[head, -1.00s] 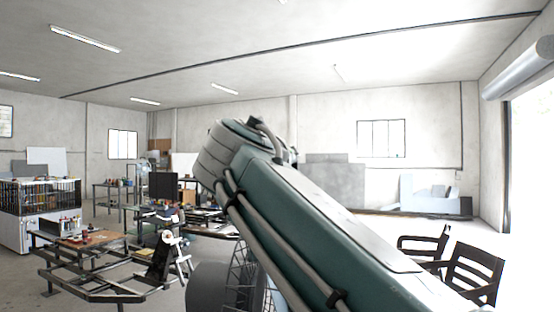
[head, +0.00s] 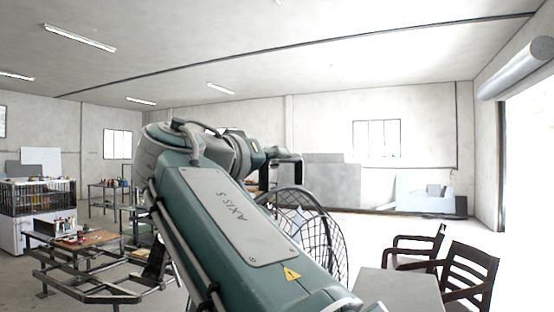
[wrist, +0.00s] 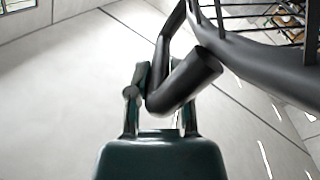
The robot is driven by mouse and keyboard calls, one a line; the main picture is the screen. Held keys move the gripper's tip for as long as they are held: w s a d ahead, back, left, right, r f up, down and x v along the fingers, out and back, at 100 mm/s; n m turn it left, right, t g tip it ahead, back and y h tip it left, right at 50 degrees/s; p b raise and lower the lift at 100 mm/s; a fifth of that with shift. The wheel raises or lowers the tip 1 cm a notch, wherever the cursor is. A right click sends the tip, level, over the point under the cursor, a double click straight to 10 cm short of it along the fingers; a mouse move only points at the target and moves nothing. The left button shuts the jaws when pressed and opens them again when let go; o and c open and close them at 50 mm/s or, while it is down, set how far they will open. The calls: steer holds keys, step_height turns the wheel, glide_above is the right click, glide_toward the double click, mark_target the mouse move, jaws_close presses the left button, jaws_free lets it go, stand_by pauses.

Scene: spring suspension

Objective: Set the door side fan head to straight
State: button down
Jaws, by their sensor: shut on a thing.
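The fan head (head: 305,225) shows in the head view as a round black wire cage, partly hidden behind my arm. In the wrist view its cage (wrist: 265,12) and thick dark rim (wrist: 262,72) fill the upper right. A black bent tubular handle (wrist: 185,82) comes off it and lies between my gripper's fingers. My gripper (wrist: 160,98) is shut on this handle. In the head view my gripper (head: 262,157) is small, beside the black handle above the cage. The fan's stand is hidden by my arm.
A grey table (head: 400,288) stands right of the fan, with dark wooden chairs (head: 468,275) beyond it. A low workbench (head: 80,240) with small items is at the left. Grey panels (head: 330,180) lean at the back wall. A bright doorway (head: 530,165) opens at the far right.

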steer(key=shift+a+m+g+h, duration=0.35)
steer(key=shift+m+g+h, duration=0.15)
steer(key=shift+g+h, duration=0.2)
stand_by(0.6)
steer(key=c, duration=0.6)
jaws_free()
steer(key=shift+w, duration=0.1)
steer(key=shift+c, duration=0.2)
steer(key=shift+o, duration=0.3)
steer(key=shift+w+a, duration=0.1)
steer(key=v, duration=1.2)
steer(key=shift+f, duration=0.15)
